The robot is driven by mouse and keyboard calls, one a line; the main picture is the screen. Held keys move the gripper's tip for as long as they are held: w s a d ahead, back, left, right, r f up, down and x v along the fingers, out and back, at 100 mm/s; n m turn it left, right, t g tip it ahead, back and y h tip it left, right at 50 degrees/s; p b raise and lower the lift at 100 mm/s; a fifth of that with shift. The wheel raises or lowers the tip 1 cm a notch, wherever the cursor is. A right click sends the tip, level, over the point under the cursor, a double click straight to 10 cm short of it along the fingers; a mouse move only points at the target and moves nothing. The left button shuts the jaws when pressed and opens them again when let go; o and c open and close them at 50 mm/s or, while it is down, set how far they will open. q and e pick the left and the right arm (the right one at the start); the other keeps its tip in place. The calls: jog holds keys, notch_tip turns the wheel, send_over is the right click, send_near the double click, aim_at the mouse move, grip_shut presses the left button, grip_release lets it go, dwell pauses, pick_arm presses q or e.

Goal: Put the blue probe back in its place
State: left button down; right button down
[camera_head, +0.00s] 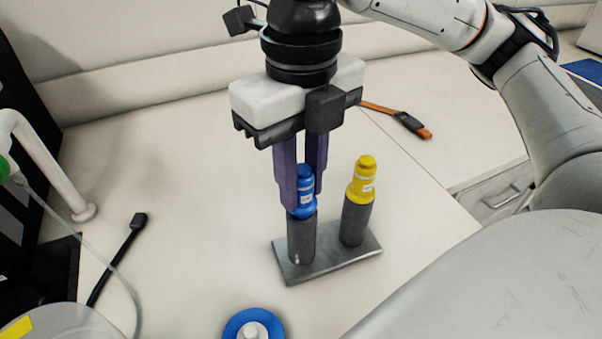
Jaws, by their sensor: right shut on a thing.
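The blue probe (304,186) stands upright at the top of the left grey tube of a metal stand (350,261). Its lower part is hidden inside or behind the tube top. My right gripper (303,190) points down from above, its purple fingers shut on the blue probe. A yellow probe (362,181) stands upright in the right tube of the same stand, apart from the gripper. My left gripper is not in view.
A blue round object with a white centre (251,329) lies at the front edge of view. A black-handled tool (119,257) lies at left, near a white bent pipe (45,165). The bench around the stand is mostly clear.

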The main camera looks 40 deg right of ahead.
jog(key=shift+f, duration=0.6)
dwell(0.6)
jog(key=c, duration=1.4)
grip_release()
jog(key=shift+c, duration=0.2)
notch_tip(320, 180, up, 10)
jog(key=p, duration=0.2)
jog(key=shift+r+p, duration=0.1)
jog(key=shift+p, duration=0.2)
